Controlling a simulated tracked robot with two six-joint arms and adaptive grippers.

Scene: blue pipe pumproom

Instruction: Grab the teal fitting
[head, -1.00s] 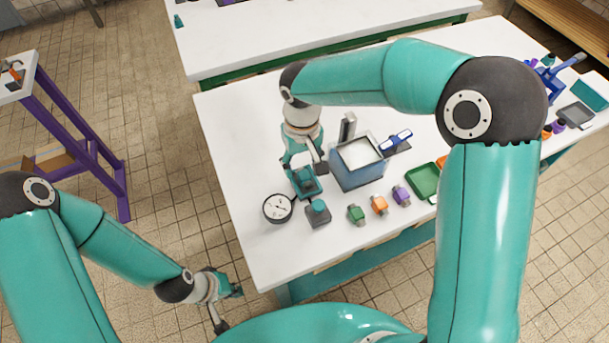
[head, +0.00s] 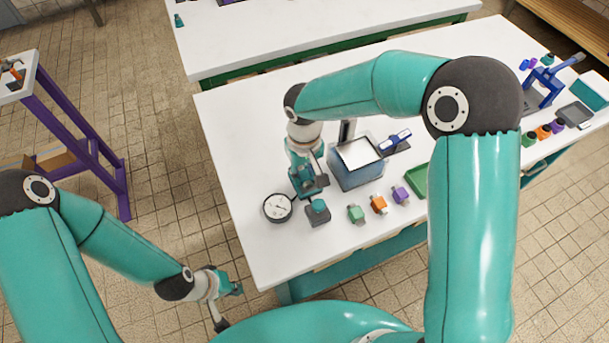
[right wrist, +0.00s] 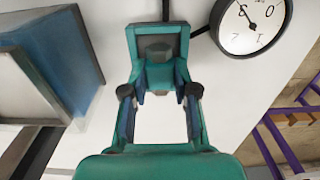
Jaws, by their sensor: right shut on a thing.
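My right gripper (head: 309,190) is over the front left part of the white table. In the head view the fingers mostly hide that piece. A grey block with a teal top (head: 318,211) stands just in front of this gripper. My left gripper (head: 229,307) hangs low beside the table, its fingers apart and empty.
A round gauge (head: 278,208) lies left of the right gripper, and a blue-grey bin (head: 358,173) stands right of it. Green (head: 355,214), orange (head: 379,204) and purple (head: 400,194) fittings line the front edge. A blue press (head: 545,85) stands at the far right.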

